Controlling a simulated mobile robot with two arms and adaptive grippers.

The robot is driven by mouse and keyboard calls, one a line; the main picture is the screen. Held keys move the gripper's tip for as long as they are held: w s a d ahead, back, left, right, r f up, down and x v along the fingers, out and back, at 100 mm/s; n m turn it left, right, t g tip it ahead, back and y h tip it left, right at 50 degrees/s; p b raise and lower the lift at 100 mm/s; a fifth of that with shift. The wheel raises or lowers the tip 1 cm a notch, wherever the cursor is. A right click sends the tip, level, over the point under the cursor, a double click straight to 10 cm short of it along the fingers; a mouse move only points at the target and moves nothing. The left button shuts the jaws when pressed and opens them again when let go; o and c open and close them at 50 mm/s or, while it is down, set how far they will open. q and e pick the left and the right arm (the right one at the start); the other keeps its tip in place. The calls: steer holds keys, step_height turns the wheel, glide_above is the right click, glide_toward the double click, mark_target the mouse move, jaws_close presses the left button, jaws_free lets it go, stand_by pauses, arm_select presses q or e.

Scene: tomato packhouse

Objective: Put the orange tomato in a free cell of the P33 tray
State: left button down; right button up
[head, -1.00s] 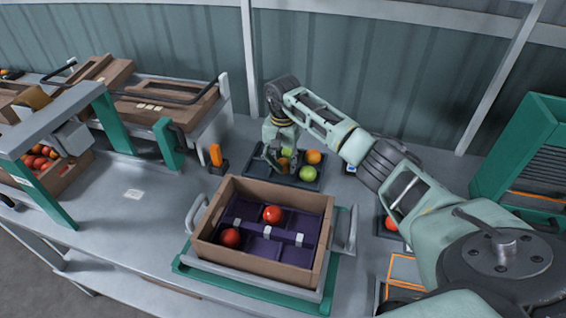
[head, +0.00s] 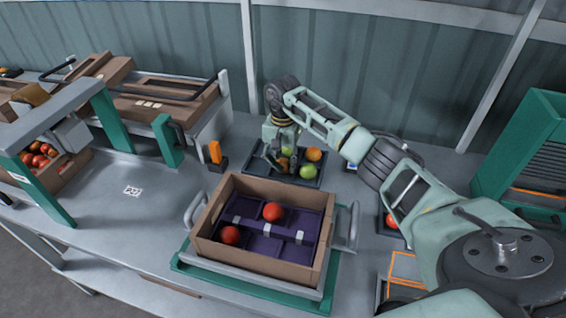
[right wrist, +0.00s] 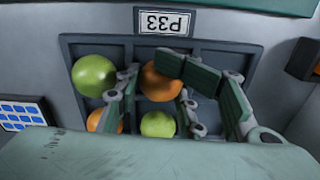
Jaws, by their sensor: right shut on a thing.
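The P33 tray (right wrist: 66,60) is dark grey, with its P33 label upside down in the right wrist view. It also shows behind the crate in the head view (head: 318,184). My right gripper (head: 284,165) is low over the tray's left part in the head view. It is shut on an orange tomato (right wrist: 156,85), partly hidden by its fingers. A second orange tomato (head: 314,154) and two green tomatoes (head: 307,172) (right wrist: 158,124) sit in the tray. The right column in the wrist view looks free of tomatoes, partly covered by a finger. My left gripper is out of view.
A brown crate (head: 262,262) with purple inserts and two red tomatoes (head: 273,211) stands in front of the tray. An orange-and-black device (head: 216,154) stands left of the tray. The bench left of the crate is mostly clear.

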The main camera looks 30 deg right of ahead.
steer(key=o, duration=1.1)
steer(key=shift+c, duration=0.5)
steer(key=shift+c, duration=1.1)
steer(key=shift+r, duration=0.1)
steer(key=shift+r+p, duration=2)
steer(key=shift+r, duration=1.4)
